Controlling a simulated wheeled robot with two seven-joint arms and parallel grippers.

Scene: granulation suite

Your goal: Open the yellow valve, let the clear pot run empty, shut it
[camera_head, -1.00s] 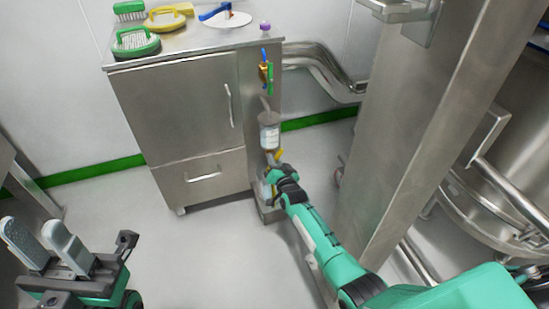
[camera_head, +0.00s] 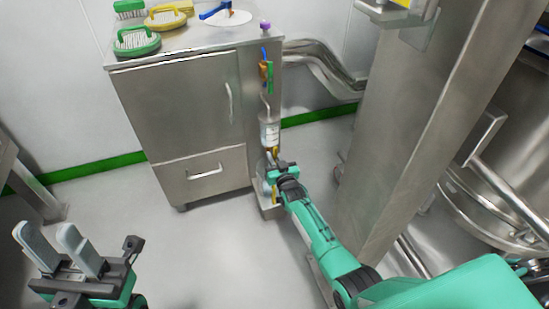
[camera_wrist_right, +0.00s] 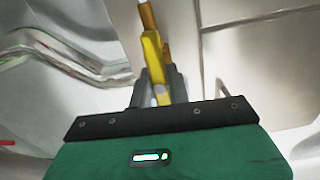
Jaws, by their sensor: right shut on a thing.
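The clear pot (camera_head: 270,134) hangs upright at the right side of the steel cabinet, with a pale label on it. I cannot read its fill level. The yellow valve (camera_head: 275,151) is just below it, small and partly hidden by my right gripper (camera_head: 273,168). In the right wrist view the yellow valve's handle (camera_wrist_right: 152,55) runs lengthwise between the fingers of my right gripper (camera_wrist_right: 159,76), which is shut on it. My left gripper (camera_head: 46,232) is at the lower left, open and empty, far from the valve.
The steel cabinet (camera_head: 180,115) carries brushes (camera_head: 136,40) and a white disc (camera_head: 226,17) on top. Blue and green handles (camera_head: 269,75) are above the pot. A steel column (camera_head: 405,130) stands close right of my right arm. Floor left of the arm is clear.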

